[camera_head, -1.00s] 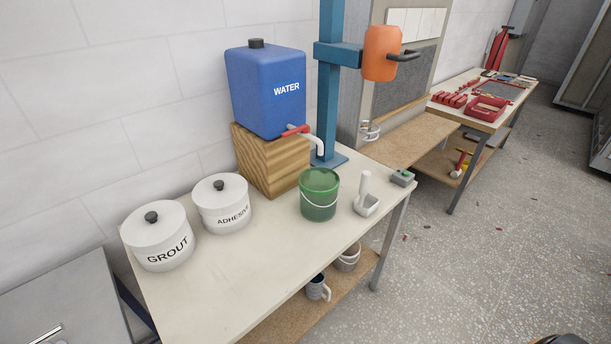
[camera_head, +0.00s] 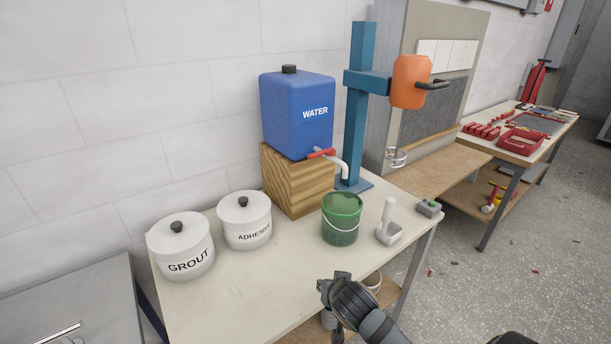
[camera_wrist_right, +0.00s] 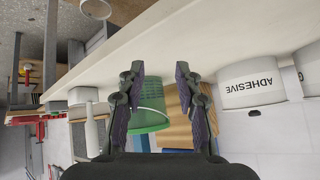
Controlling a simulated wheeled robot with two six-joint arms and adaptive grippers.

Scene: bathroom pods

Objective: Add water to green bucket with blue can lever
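The blue can (camera_head: 297,112) labelled WATER stands on a wooden block. Its red lever (camera_head: 321,154) sits at the front beside a white spout (camera_head: 344,167). The green bucket (camera_head: 341,226) stands upright on the table below the spout; its contents are not clear. My right gripper (camera_head: 336,284) is at the table's front edge, in front of the bucket and lower than the lever, touching neither. In the right wrist view, which is upside down, my right gripper (camera_wrist_right: 160,82) is open and empty, with the green bucket (camera_wrist_right: 149,105) beyond its fingers. My left gripper is out of view.
White GROUT (camera_head: 181,247) and ADHESIVE (camera_head: 246,221) pots stand at the left of the table (camera_head: 235,291). A blue stand (camera_head: 356,125) holds an orange drum (camera_head: 409,82) at the right. A grey-white tool (camera_head: 389,227) stands right of the bucket. The table's front middle is clear.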

